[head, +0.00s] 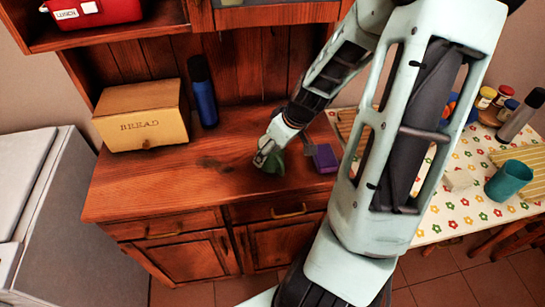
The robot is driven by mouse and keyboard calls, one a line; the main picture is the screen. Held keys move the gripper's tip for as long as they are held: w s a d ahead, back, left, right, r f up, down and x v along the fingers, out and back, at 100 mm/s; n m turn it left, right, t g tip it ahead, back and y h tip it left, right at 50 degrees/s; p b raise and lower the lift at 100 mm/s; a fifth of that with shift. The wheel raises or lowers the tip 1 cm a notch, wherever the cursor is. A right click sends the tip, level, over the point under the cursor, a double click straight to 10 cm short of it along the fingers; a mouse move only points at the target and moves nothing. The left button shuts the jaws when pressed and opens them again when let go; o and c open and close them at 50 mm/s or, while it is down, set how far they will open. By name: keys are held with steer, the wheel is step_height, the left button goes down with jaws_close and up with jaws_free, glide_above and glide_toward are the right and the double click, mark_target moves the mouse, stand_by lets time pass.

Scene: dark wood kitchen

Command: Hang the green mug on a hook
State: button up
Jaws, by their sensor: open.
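A small green object, likely the green mug (276,165), stands on the dark wood counter of the hutch, right of centre. My gripper (262,157) is at it, touching or just above it, and covers part of it. The gripper is open. At this size I cannot tell whether the fingers are around the mug, or where its handle is. No hook can be made out in this view.
A bread box (143,115) and a blue bottle (203,92) stand at the back of the counter (160,182). A purple item (325,158) is right of the mug. A teal cup (510,181) and jars (486,97) are on the flowered table. The counter's front left is clear.

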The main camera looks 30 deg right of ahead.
steer(key=shift+c, duration=0.4)
steer(key=c, duration=1.5)
steer(key=shift+r, duration=0.1)
